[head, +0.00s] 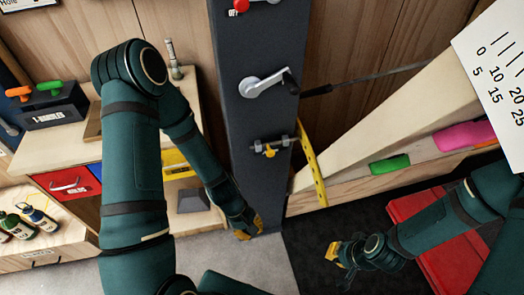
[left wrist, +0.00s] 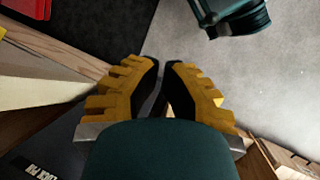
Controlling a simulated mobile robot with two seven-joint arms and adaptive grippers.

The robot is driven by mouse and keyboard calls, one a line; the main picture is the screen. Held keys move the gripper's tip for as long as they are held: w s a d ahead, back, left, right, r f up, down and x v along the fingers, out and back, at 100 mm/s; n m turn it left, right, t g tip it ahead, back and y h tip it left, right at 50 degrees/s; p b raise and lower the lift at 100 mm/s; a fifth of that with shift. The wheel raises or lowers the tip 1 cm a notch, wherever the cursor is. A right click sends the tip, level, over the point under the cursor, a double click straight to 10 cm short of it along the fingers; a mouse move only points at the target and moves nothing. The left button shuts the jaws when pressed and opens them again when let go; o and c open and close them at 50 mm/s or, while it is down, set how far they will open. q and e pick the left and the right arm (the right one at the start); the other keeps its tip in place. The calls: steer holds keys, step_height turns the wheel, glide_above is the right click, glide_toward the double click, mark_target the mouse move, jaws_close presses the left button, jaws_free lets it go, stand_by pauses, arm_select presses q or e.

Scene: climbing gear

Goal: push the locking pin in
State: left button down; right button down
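A dark upright post (head: 251,100) stands in the middle of the head view. On its front is a silver horizontal pin with a small yellow part (head: 270,149), below a silver crank handle (head: 265,84). White lettering, partly readable as a lock pin label (left wrist: 42,168), shows on a dark surface in the left wrist view. My left gripper (head: 246,228) hangs low by the post's foot, well below the pin. Its fingers (left wrist: 163,66) are brought together with nothing visible between them. My right gripper (head: 338,253) is low to the right, apart from the post; its finger gap is unclear.
A red knob (head: 240,6) sits higher on the post. A yellow strap (head: 315,168) hangs beside it. A slanted wooden board (head: 375,125) with coloured holds fills the right. A wooden shelf unit (head: 50,150) stands left. A red mat (head: 450,262) lies lower right.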

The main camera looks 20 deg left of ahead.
arm_select(q)
steer(key=w+a+r+n+t+h+p, duration=0.3)
steer(key=w+a+r+n+t, duration=0.7)
steer(key=n, duration=0.8)
steer(key=w+a+r+h, duration=0.1)
steer(key=w+a+r, duration=0.1)
steer(key=w+a, duration=0.2)
steer(key=shift+w+r+p, duration=0.25)
steer(key=shift+r+p, duration=0.15)
steer(key=b+x, duration=0.1)
steer(key=x, duration=1.3)
steer(key=shift+s+d+b, duration=0.15)
steer(key=shift+d+b, duration=0.05)
steer(key=shift+b, duration=0.2)
